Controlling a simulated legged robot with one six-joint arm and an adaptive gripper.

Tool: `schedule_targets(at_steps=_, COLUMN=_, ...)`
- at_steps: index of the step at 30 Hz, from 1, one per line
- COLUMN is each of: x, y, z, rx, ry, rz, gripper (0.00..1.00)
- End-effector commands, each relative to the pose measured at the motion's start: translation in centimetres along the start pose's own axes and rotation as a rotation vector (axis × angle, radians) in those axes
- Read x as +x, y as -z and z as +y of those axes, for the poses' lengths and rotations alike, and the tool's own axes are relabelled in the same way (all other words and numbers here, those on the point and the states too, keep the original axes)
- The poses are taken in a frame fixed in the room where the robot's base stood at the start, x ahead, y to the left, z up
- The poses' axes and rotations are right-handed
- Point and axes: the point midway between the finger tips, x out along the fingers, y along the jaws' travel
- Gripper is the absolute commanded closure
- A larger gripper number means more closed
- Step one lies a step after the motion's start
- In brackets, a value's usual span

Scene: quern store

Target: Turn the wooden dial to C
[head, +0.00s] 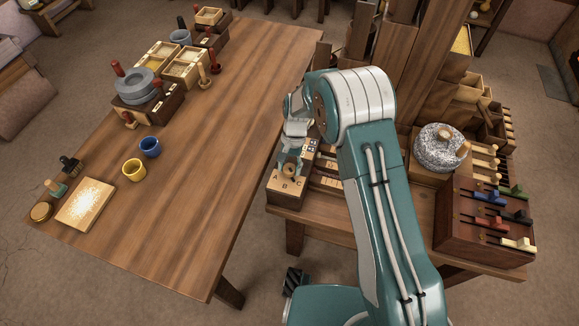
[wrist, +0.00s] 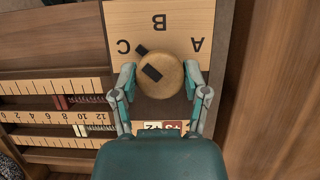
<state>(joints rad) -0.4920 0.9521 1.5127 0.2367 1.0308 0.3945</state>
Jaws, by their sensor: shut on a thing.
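The round wooden dial (wrist: 163,86) sits on a pale panel (wrist: 117,18) with the letters C, B and A, upside down in the wrist view. A black pointer tab at the dial's rim lies between B and C, closer to C. A black bar marks the dial's top. My gripper (wrist: 160,88) is shut on the dial, one finger on each side of it. In the head view the dial (head: 289,170) shows just below my gripper (head: 290,164), partly covered by it.
Slotted scales (wrist: 55,102) with sliders lie beside the dial panel.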

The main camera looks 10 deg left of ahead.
Motion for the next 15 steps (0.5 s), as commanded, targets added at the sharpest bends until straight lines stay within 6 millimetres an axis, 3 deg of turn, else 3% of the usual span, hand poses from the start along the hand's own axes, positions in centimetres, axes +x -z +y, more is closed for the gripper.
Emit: schedule_targets(at_steps=15, x=-0.12, y=0.27, z=-0.21, rx=-0.213, ry=-0.084, rz=0.011, gripper=0.89)
